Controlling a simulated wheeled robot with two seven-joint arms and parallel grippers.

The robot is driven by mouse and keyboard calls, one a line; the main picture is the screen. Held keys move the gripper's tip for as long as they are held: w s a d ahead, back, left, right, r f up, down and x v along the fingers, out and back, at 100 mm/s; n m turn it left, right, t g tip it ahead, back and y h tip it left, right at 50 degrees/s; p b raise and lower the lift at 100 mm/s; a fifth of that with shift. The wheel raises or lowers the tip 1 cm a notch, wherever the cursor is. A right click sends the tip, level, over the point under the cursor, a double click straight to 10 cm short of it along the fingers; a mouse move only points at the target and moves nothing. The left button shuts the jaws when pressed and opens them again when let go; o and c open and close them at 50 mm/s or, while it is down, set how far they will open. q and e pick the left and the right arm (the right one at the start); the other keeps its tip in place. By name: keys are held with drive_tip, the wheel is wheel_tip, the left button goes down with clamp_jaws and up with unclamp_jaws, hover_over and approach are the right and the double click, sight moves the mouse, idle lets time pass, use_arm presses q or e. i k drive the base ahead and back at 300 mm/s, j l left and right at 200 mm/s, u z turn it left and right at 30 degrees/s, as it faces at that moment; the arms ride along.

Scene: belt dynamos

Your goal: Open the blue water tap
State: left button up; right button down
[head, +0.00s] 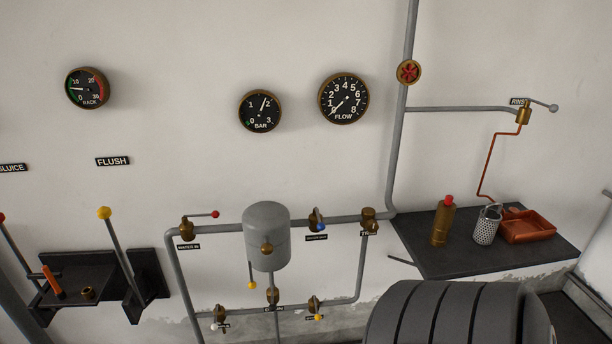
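The blue water tap (316,221) is a brass valve with a blue-tipped handle. It sits on the upper horizontal grey pipe, right of the grey tank (267,236). Its handle appears to point down and towards me, foreshortened, so its exact angle is hard to tell. A small black label (316,238) below it is too small to read. Neither of my grippers is in view, and nothing touches the tap.
A red-tipped tap (187,230) is left of the tank; a brass fitting (368,220) is right of the blue tap. Several taps line the lower pipe. A dark shelf (460,262) and a ribbed dark drum (455,315) stand at right. The FLOW gauge (343,98) hangs above.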

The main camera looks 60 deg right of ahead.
sight(320, 227)
drive_tip(key=z, duration=1.85)
drive_tip(key=l+z, duration=0.25)
drive_tip(key=l, duration=0.25)
